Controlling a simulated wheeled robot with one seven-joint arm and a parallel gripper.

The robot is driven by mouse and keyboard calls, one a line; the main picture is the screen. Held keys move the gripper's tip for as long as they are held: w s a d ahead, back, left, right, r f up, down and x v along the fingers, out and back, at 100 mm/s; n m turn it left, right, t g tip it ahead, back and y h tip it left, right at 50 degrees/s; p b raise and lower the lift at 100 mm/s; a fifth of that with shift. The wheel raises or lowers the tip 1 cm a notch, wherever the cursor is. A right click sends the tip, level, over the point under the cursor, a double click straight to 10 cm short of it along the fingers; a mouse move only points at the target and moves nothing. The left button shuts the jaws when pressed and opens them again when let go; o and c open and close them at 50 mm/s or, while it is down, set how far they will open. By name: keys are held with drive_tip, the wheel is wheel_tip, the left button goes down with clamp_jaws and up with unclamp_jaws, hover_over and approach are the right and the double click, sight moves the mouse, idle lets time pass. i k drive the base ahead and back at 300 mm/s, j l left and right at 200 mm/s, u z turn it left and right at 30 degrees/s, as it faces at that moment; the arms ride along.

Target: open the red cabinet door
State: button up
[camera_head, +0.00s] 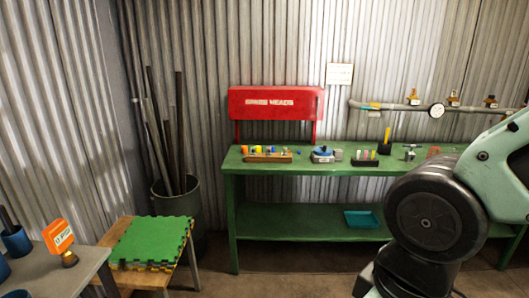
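The red cabinet (275,103) is on the corrugated wall behind the green workbench, in the upper middle of the head view. Its front has a pale lettered label that seems to read "SPARE HEADS". Red uprights show below it at both sides. I cannot make out a handle, or whether the door stands open or shut. My arm fills the right side of the view, in front of the bench's right part and well apart from the cabinet. My gripper is out of view.
The green workbench (325,169) bears a wooden block of small parts (267,157), a blue-topped item (322,153) and other small tools. A teal tray (361,220) lies on its lower shelf. A bin of pipes (178,207) and a green-matted stool (152,243) stand left.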

sight(245, 102)
drive_tip(key=i+l+u, duration=0.4)
drive_tip(key=i+l, duration=0.6)
